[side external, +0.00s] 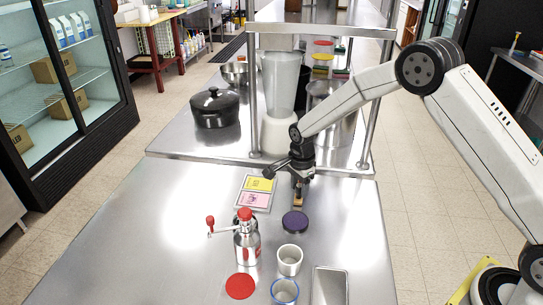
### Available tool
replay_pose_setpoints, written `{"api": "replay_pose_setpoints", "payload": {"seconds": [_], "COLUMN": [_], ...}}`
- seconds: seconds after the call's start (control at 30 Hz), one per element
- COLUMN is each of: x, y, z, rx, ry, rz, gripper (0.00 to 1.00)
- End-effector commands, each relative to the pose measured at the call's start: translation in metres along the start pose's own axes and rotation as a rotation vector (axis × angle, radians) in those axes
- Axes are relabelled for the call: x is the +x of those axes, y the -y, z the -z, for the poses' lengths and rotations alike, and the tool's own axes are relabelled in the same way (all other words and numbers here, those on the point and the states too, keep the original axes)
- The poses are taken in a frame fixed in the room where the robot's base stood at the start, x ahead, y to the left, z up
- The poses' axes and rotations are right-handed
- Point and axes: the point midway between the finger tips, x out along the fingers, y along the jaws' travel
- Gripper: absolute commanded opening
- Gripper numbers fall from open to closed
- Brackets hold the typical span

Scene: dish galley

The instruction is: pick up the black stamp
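My gripper (301,176) points down over the steel table, behind the purple disc. Directly below it, at its fingertips, is a small upright thing with a dark upper part and a tan lower part, which looks like the black stamp (298,200). The fingers overlap its top in this view. I cannot tell whether they are closed on it or around it with a gap. Whether its base touches the table is too small to tell.
A purple round disc (295,222) lies just in front. A tray with yellow and pink cards (256,193) is to the left. The table's left side is clear.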

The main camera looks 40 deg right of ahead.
Motion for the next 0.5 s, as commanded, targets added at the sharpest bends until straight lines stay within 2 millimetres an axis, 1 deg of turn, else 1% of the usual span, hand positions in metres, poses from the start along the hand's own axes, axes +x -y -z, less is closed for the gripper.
{"api": "replay_pose_setpoints", "payload": {"seconds": [0.03,0.07,0.1,0.13,0.5], "x": [-0.0001,-0.0001,-0.0001,-0.0001,-0.0014], "y": [0.0000,0.0000,0.0000,0.0000,0.0001], "z": [0.0000,0.0000,0.0000,0.0000,0.0000], "rx": [0.000,0.000,0.000,0.000,0.000], "ry": [0.000,0.000,0.000,0.000,0.000], "rz": [0.000,0.000,0.000,0.000,0.000], "gripper": [0.29,0.20,0.07,0.00,0.00]}}
